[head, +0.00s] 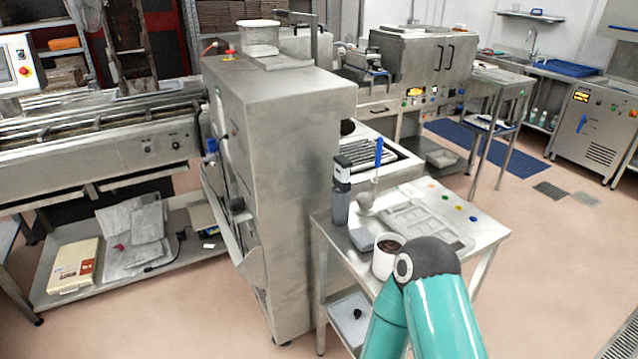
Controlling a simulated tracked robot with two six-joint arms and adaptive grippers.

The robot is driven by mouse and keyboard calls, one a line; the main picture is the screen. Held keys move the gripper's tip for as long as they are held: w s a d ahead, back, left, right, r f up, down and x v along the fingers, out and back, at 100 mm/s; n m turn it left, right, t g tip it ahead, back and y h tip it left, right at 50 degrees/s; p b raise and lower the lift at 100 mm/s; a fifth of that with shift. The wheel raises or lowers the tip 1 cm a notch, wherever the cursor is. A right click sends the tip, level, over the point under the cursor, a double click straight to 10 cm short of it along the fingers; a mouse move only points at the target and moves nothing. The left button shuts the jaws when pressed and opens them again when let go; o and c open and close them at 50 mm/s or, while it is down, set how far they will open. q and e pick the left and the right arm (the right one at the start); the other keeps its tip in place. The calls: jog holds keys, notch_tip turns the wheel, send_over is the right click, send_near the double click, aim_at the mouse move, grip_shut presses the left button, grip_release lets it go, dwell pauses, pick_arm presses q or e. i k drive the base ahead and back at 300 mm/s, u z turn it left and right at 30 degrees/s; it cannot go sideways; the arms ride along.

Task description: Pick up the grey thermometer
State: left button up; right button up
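I cannot make out the grey thermometer for certain. On the small steel table (330,228) stands an upright dark grey, bottle-like item (340,205) with a black and white top. A small flat grey block (363,239) lies in front of it, at the table's left edge. I cannot tell whether either is the thermometer. One of my teal arms rises from the bottom of the view, its dark joint in front of the table, hiding part of the table's near side. Neither of my grippers shows.
A white cup with dark brown contents (382,266) stands by my arm. A round-based item with a blue handle (379,152), a grey mould tray (425,228) and coloured dots are behind. A tall steel machine (290,150) stands left.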

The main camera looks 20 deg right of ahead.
aim_at(341, 178)
jog(key=z, duration=0.15)
jog(key=i, duration=0.9)
jog(key=u, duration=0.2)
jog(key=k, duration=0.75)
jog(key=z, duration=0.2)
jog(key=i, duration=0.6)
